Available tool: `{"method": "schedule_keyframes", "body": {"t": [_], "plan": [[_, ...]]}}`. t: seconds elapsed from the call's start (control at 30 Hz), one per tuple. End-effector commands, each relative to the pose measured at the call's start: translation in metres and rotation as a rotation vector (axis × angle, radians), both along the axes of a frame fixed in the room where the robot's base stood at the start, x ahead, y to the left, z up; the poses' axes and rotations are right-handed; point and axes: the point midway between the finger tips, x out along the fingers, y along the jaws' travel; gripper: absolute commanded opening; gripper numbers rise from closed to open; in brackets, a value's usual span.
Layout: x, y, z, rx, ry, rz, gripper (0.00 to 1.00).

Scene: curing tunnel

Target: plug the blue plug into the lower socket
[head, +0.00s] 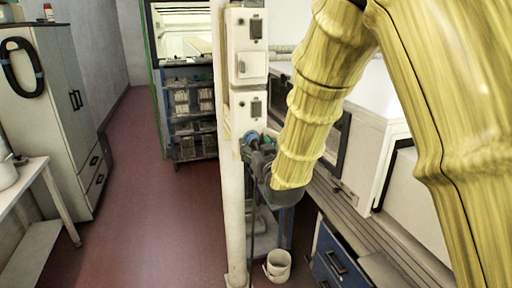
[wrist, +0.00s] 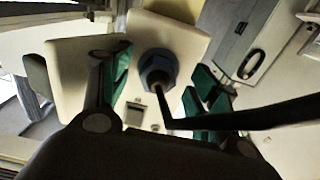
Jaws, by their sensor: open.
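The blue plug (wrist: 158,70) faces me in the wrist view, with its black cable (wrist: 230,119) bending off to the right. It sits against a cream box (wrist: 186,34); how deep it is seated cannot be told. My gripper (wrist: 161,80) is open, its teal-padded fingers on either side of the plug, with visible gaps. In the head view the blue plug (head: 251,138) shows at the bottom of the lower socket box (head: 238,112) on the white post. My gripper (head: 262,155) is right below it there, partly hidden by my arm.
An upper socket box (head: 238,28) is on the same post (head: 233,210). A white bucket (head: 278,266) stands on the floor below. A bench with a blue drawer unit (head: 338,262) is at right. The red floor (head: 165,210) at left is clear.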

Motion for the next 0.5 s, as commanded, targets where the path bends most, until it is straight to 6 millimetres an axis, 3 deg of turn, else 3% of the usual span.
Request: {"method": "schedule_keyframes", "body": {"t": [0.17, 0.5], "plan": [[-0.02, -0.007, 0.0, 0.0, 0.0, 0.0, 0.61], [-0.078, -0.026, 0.0, 0.001, 0.001, -0.001, 0.61]]}}
